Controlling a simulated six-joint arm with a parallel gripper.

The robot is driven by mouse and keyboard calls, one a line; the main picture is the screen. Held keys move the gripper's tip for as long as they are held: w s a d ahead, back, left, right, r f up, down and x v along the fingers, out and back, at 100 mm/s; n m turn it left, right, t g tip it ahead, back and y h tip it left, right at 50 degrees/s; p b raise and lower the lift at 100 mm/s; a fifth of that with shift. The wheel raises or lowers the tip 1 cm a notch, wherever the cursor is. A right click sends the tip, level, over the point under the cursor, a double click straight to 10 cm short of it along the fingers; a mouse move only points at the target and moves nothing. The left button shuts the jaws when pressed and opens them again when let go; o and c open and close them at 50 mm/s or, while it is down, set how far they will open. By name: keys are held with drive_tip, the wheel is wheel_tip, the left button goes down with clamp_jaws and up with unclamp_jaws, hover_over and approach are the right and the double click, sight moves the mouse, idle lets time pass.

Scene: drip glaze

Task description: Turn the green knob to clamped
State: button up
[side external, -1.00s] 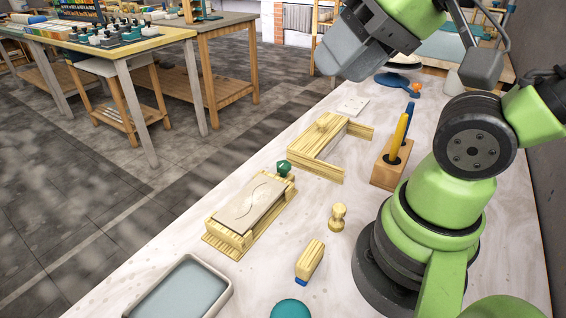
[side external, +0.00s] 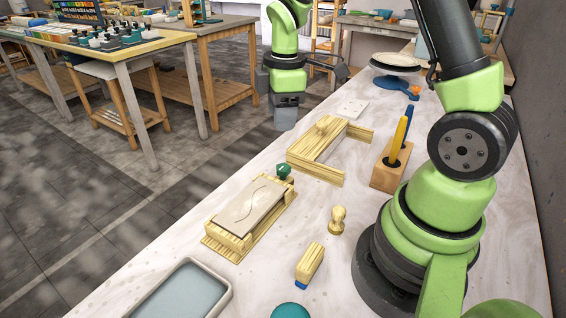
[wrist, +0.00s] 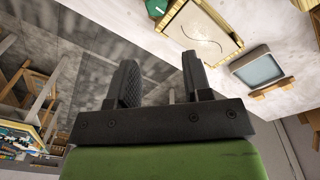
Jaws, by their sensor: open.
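The green knob (side external: 284,170) sits at the back right corner of a wooden frame (side external: 222,251) that holds a grey slab (side external: 249,204) with a curved line on it. The knob also shows at the top edge of the wrist view (wrist: 155,8), partly cut off. The slab appears there too (wrist: 200,30). My gripper (side external: 285,124) points down, beyond the knob and above it in the picture, apart from it. In the wrist view its two fingers (wrist: 159,75) are spread with nothing between them. The knob's marking is too small to read.
A wooden three-sided frame (side external: 303,166) lies behind the knob. A wooden block with upright tools (side external: 385,178), a stamp (side external: 337,220), a wood-and-blue tool (side external: 309,263) and a water tray (side external: 226,297) stand around. The worktop between them is clear.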

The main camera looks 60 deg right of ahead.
sight(283, 167)
drive_tip(key=shift+n+g, duration=0.3)
drive_tip(key=shift+n, duration=0.4)
drive_tip(key=f, duration=0.8)
drive_tip(key=d+f, duration=0.1)
drive_tip(key=f, duration=0.3)
drive_tip(key=shift+w+f, duration=0.15)
drive_tip(key=shift+f, duration=0.25)
drive_tip(key=c, duration=0.6)
drive_tip(key=shift+c, duration=0.2)
